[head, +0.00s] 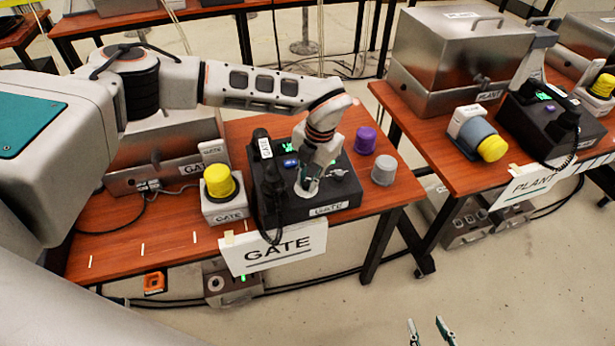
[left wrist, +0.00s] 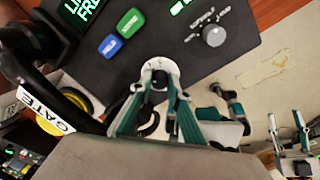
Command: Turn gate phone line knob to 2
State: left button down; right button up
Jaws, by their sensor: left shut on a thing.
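The gate phone (head: 270,212) is a black console on the brown table, with a "GATE" label and its handset (head: 266,165) on the left. My left gripper (head: 308,186) reaches down onto its top. In the left wrist view, my left gripper's fingers (left wrist: 160,84) are closed around a small black knob on a round white dial (left wrist: 165,65). The dial's marks are too small and covered to read, so the knob's setting cannot be told. A grey knob (left wrist: 214,36) sits further right on the panel, apart from the fingers. My right gripper (head: 430,332) is open and empty above the floor.
A yellow-topped beacon (head: 219,182) stands left of the phone. Purple (head: 366,140) and grey (head: 384,170) cylinders stand right. The plant phone (head: 535,120) is on another table.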

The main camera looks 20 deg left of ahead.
aim_at(316, 193)
pick_arm(q)
jog(key=shift+m+p, duration=0.6)
jog(key=shift+m, duration=1.5)
jog(key=c, duration=1.9)
grip_release()
jog(key=shift+r, duration=0.25)
notch_tip(316, 193, up, 11)
jog(key=d, duration=0.2)
jog(key=shift+s+d+r, duration=0.15)
jog(key=shift+s, duration=0.2)
